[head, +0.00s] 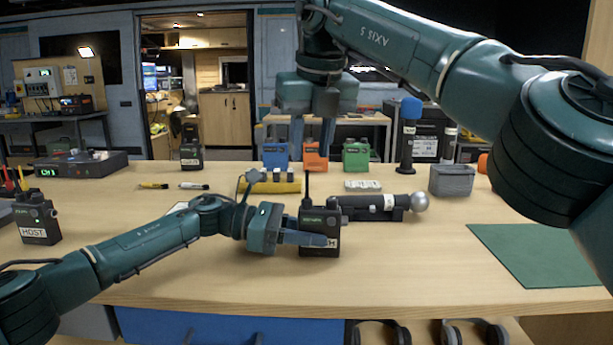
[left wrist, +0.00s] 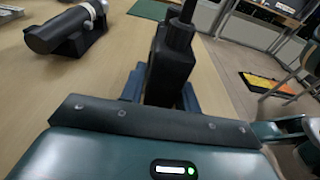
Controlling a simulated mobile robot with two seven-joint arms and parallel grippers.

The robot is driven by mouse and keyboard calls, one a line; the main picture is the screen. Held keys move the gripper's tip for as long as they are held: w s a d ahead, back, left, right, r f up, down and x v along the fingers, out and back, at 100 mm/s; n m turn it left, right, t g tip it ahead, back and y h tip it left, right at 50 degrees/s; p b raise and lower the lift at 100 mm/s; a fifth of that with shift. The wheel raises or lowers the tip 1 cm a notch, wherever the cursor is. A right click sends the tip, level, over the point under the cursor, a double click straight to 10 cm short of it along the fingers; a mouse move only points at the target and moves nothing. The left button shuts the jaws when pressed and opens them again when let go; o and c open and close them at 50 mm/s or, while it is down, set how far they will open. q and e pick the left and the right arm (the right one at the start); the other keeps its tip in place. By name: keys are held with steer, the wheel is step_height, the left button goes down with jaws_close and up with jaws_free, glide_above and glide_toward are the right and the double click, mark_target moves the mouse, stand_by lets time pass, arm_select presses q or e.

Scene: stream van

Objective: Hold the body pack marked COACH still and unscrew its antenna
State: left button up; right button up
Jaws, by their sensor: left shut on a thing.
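A black body pack (head: 318,218) stands upright on the table near the middle, its antenna (head: 308,186) pointing up. Its white label is mostly covered by a finger; only a last letter H shows. My left gripper (head: 310,239) is shut on the pack from the left. In the left wrist view the pack (left wrist: 168,65) sits between the two blue fingers, with the antenna base (left wrist: 181,33) above. My right gripper (head: 313,135) hangs above and behind, fingers pointing down and apart, with nothing seen between them; it is clear of the antenna.
A pack marked HOST (head: 38,220) stands at the left, and another black pack (head: 191,150) stands at the back. A black microphone (head: 375,203) lies in a cradle right of the held pack. A grey bin (head: 452,181) and a green mat (head: 535,255) are at the right. The front table is clear.

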mark_target(306, 197)
steer(key=x, duration=0.7)
steer(key=shift+w+a+f, duration=0.1)
steer(key=shift+f, duration=0.15)
jaws_close()
stand_by(0.3)
